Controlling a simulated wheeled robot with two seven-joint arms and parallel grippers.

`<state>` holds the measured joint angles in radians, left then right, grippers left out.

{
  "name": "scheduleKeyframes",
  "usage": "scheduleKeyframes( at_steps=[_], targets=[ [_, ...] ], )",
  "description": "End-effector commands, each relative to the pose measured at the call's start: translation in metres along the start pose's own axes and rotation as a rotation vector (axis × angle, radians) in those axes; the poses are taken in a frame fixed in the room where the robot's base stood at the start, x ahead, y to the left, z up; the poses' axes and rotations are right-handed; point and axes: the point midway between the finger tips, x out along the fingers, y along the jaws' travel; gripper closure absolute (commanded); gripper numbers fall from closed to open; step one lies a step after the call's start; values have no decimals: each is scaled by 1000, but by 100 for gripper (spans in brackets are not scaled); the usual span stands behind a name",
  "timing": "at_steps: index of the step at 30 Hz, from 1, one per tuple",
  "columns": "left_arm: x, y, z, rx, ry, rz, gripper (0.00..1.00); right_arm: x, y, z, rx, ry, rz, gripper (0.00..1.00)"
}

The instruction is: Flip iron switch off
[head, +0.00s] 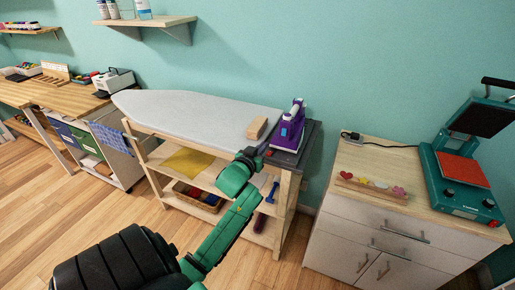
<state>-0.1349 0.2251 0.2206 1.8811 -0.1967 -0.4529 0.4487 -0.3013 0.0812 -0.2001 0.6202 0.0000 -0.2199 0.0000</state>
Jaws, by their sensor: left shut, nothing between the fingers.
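The purple and white iron (287,131) stands upright on a dark plate at the right end of the ironing board (190,112). My left arm reaches up from the bottom, and its gripper (264,149) is shut and empty just left of and below the iron, near the front edge of the dark plate (292,156). Whether the fingers touch anything there is too small to tell. The switch cannot be made out. My right gripper is not in view.
A wooden block (257,128) lies on the board beside the iron. Shelves below hold yellow cloth (187,162) and a basket (198,198). A drawer cabinet (368,224) on the right bears a green heat press (462,180). Open wooden floor lies at front left.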

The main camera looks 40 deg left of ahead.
Motion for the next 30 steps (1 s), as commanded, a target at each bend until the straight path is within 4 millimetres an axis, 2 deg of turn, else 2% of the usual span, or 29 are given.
scheduleKeyframes(
  at_steps=[4,9,26,28,29,30],
  targets=[
    [-30,0,-3,0,-1,1,100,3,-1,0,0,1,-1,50],
    [-45,0,-7,1,0,0,100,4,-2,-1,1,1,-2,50],
    [-45,0,-6,0,-2,0,100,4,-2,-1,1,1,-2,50],
    [-42,2,6,5,-25,4,100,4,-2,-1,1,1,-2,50],
    [-40,3,17,9,-46,7,100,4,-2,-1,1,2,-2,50],
    [-36,5,38,16,-84,13,100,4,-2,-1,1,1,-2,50]
  ],
)
